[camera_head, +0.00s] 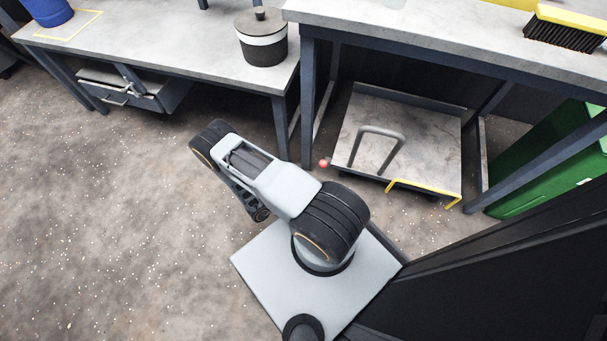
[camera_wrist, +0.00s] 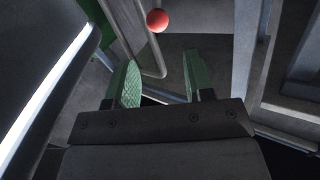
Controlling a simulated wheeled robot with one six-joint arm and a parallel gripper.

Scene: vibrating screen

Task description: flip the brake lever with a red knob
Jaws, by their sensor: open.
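A small red knob (camera_head: 323,162) shows in the head view beside the near left corner of a low platform, close to the foot of a bench leg. In the wrist view the red knob (camera_wrist: 158,21) is at the top centre, beyond my fingertips. The lever under the knob cannot be made out clearly. My gripper (camera_wrist: 160,78) shows two green-lined fingers, apart, with nothing between them. The knob is ahead of the gap and does not appear to be touched. In the head view my gripper is hidden behind my arm.
The low platform (camera_head: 374,118) with a grey bent handle (camera_head: 377,147) and yellow bar (camera_head: 425,189) stands under the right bench (camera_head: 440,37). A left bench (camera_head: 160,45) bears a lidded pot (camera_head: 262,38). A green bin (camera_head: 545,165) is at right. The floor at left is clear.

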